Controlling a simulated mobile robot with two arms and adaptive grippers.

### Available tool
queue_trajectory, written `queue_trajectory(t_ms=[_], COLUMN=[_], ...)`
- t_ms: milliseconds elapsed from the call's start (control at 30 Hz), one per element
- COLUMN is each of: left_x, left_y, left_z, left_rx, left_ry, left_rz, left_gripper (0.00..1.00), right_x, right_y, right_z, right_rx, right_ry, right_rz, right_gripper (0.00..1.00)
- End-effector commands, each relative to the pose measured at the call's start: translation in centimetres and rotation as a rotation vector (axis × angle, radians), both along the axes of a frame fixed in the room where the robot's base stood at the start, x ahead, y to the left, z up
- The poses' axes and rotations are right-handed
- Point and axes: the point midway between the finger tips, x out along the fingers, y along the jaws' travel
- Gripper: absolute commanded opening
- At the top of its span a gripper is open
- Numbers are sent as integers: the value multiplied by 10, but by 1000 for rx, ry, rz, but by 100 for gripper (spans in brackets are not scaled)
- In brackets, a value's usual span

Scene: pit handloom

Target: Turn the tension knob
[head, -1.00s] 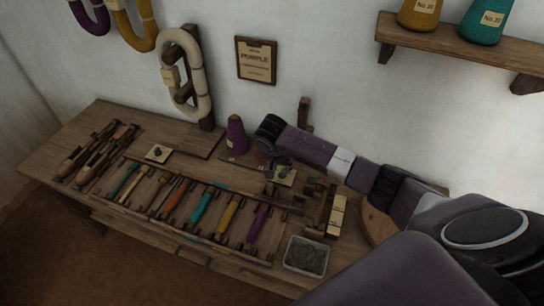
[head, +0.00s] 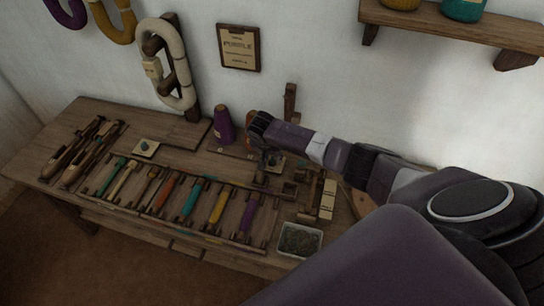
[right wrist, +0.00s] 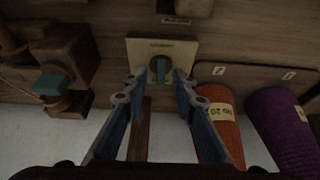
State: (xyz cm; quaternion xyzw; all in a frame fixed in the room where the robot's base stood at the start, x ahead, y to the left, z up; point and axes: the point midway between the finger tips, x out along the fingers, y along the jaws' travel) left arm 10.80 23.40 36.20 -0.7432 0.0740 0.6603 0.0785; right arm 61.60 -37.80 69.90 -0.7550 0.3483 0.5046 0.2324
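I cannot read which is the tension knob. My left gripper is not in view.
A purple cone (head: 222,126) and an orange cone (right wrist: 220,125) stand close to the right gripper. A wooden block with a teal part (right wrist: 50,82) is at the other side. A rack of colored bobbins (head: 190,198) and a grey tray (head: 300,240) lie in front.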

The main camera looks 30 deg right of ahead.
Motion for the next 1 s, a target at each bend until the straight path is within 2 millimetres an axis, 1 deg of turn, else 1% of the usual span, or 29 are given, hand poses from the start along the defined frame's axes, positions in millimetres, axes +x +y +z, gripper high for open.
queue_trajectory(t_ms=[133, 300, 367, 767, 1000], left_x=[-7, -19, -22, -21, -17], left_y=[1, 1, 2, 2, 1], left_z=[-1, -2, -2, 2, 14], left_rx=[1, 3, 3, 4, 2], left_ry=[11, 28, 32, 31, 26], left_rz=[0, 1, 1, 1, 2], left_gripper=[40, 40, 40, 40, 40], right_x=[0, 0, 0, -1, -1], right_y=[0, 0, 0, 0, 0], right_z=[0, 0, 0, 1, 3], right_rx=[0, 0, 0, 0, 3], right_ry=[0, 0, 0, 1, 1], right_rz=[0, 0, 0, 26, 144], right_gripper=[24, 6, 0, 0, 0])
